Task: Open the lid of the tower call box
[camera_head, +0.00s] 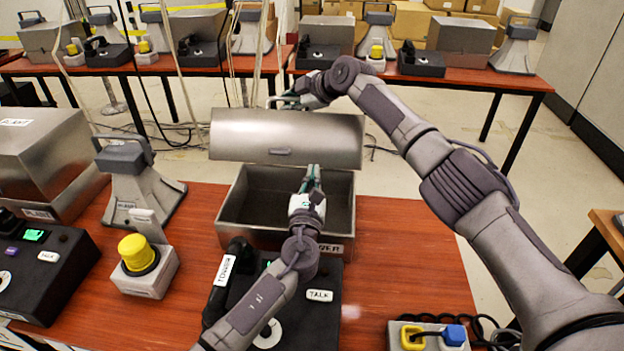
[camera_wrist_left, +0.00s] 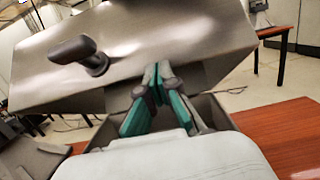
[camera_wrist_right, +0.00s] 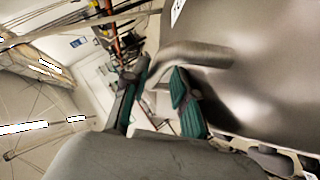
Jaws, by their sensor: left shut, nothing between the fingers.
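The tower call box (camera_head: 231,203) is a grey metal box on the wooden table, its label partly hidden. Its lid (camera_head: 250,133) is raised, and the empty-looking inside shows. My left gripper (camera_head: 313,170) is shut and empty, above the box opening. In the left wrist view its fingertips (camera_wrist_left: 158,78) are together in front of the lid (camera_wrist_left: 190,40). My right gripper (camera_head: 290,100) is behind the lid's upper edge. In the right wrist view its fingers (camera_wrist_right: 155,85) stand apart beside a curved grey handle (camera_wrist_right: 200,52) on the lid. I cannot tell whether they touch it.
A black tower phone (camera_head: 325,312) stands in front of the box. A yellow-button unit (camera_head: 145,268), a grey horn speaker (camera_head: 140,187) and another metal box (camera_head: 45,150) stand at left. A block with yellow and blue plugs (camera_head: 430,336) is at front right. The table right of the box is clear.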

